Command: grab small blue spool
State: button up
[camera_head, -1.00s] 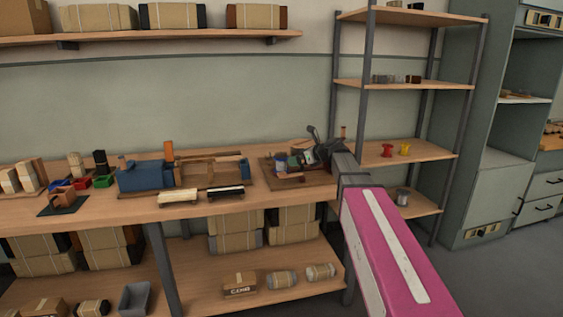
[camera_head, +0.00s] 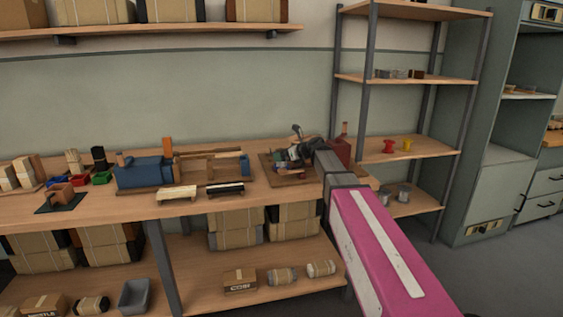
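My gripper (camera_head: 297,143) is dark and small at the end of my pink and grey arm. It is over a cluttered brown board (camera_head: 272,173) at the right end of the workbench. Small coloured pieces, some bluish, lie beneath and beside it, too small to name. I cannot make out a small blue spool among them; the gripper and arm cover part of that spot. Whether the fingers are open or hold anything is not clear. A red spool (camera_head: 389,146) and a yellow spool (camera_head: 407,144) stand on the rack shelf to the right.
The workbench (camera_head: 110,210) carries a blue machine (camera_head: 146,172), two brushes (camera_head: 178,194) and small coloured bins (camera_head: 80,181) on the left. A dark red box (camera_head: 341,151) stands behind my arm. The metal-post rack (camera_head: 430,154) is close on the right.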

jog(key=shift+x, duration=1.15)
jog(key=c, duration=0.9)
jog(key=shift+c, duration=0.2)
jog(key=shift+r, duration=0.1)
